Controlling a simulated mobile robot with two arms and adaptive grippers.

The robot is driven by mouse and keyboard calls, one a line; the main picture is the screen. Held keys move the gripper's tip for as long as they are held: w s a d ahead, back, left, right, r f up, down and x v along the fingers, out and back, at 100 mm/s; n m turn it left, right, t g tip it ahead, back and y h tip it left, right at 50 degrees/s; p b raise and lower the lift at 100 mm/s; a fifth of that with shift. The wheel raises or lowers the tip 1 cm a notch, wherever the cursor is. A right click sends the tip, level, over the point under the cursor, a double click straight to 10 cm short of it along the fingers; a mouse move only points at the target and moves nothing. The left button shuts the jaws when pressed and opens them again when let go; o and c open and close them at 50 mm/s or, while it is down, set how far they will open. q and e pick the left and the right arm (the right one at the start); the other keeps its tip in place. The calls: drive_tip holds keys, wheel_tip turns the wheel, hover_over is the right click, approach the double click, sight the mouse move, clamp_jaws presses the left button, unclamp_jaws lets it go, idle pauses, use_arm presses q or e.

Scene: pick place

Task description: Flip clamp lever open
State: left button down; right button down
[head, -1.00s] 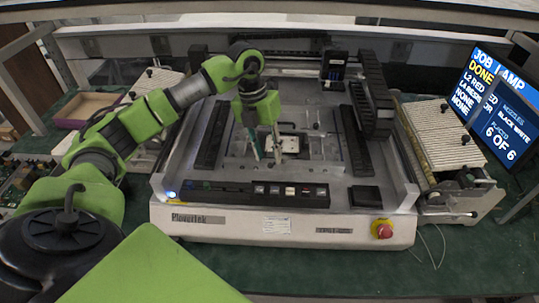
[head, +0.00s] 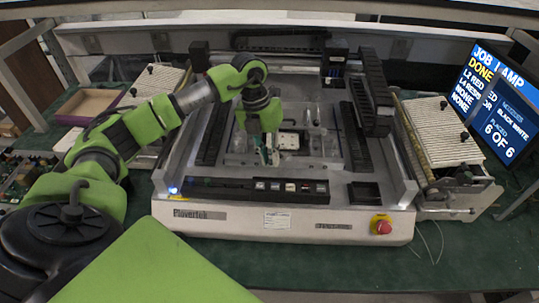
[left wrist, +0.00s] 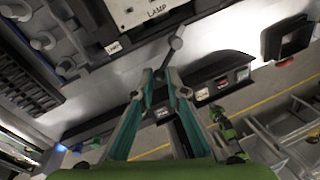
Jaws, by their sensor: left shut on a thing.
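My left gripper (head: 268,156) is low over the bed of the machine, beside the front left of a small pale board (head: 288,141). In the left wrist view my left gripper (left wrist: 160,76) has its teal fingers brought together at the base of the lever, shut on it. In the head view the fingers hide the lever. My right gripper is not in view.
The machine's front button panel (head: 258,189) and red stop knob (head: 381,225) are near the front edge. Dark rails flank the bed. Ribbed feeders (head: 437,131) stand at both sides. A screen (head: 497,105) at the right reads DONE, 6 of 6.

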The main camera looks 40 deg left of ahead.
use_arm(q)
drive_tip(key=shift+w+a+r, duration=0.15)
drive_tip(key=shift+a, duration=0.05)
idle(0.3)
drive_tip(key=shift+w, duration=0.1)
drive_tip(key=m+b, duration=0.1)
drive_tip(key=a+m+b, duration=0.1)
drive_tip(key=shift+w+m, duration=0.35)
drive_tip(key=shift+m, duration=0.05)
drive_tip(key=shift+w+a+r+m+g+b, duration=0.1)
drive_tip(key=shift+w+a+m+g+b, duration=0.15)
drive_tip(key=shift+m, duration=0.55)
drive_tip(key=shift+w+a+f+m+g+b, duration=0.15)
drive_tip(key=shift+w+a+m+b, duration=0.1)
drive_tip(key=shift+m, duration=0.55)
drive_tip(key=shift+w+a+r+m+g+b, duration=0.15)
drive_tip(key=shift+w+m+g+b, duration=0.1)
drive_tip(key=shift+m, duration=0.55)
drive_tip(key=c, duration=2)
unclamp_jaws()
drive_tip(key=shift+d, duration=0.1)
drive_tip(key=shift+s+f, duration=0.15)
drive_tip(key=shift+f, duration=0.05)
